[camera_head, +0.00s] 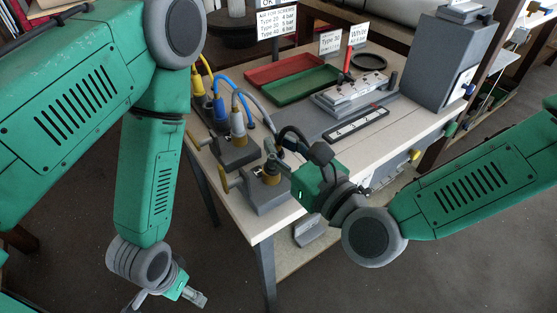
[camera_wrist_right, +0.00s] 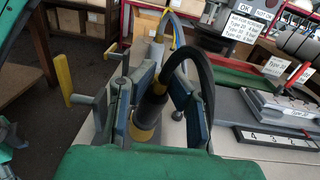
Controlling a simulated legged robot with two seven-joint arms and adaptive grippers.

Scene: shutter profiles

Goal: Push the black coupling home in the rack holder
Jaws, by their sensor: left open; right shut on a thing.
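The black coupling (camera_wrist_right: 152,108) has a dark body, a brass-yellow collar and a black hose arching up from it. In the right wrist view it stands between the two fingers of my right gripper (camera_wrist_right: 165,100), which is shut on it. In the head view my right gripper (camera_head: 289,152) reaches in from the right over the front rack holder (camera_head: 268,198), a grey block at the table's near corner. The coupling's brass collar (camera_head: 271,173) shows just above that block; how deep it sits is hidden. My left gripper (camera_head: 186,295) hangs open and empty, low and off the table.
Yellow (camera_head: 197,84), blue (camera_head: 220,110) and grey (camera_head: 238,126) couplings with hoses stand in holders along the left edge. Lever handles (camera_head: 229,182) stick out leftward. Red (camera_head: 283,69) and green (camera_head: 298,85) trays and a metal fixture (camera_head: 350,93) lie further back.

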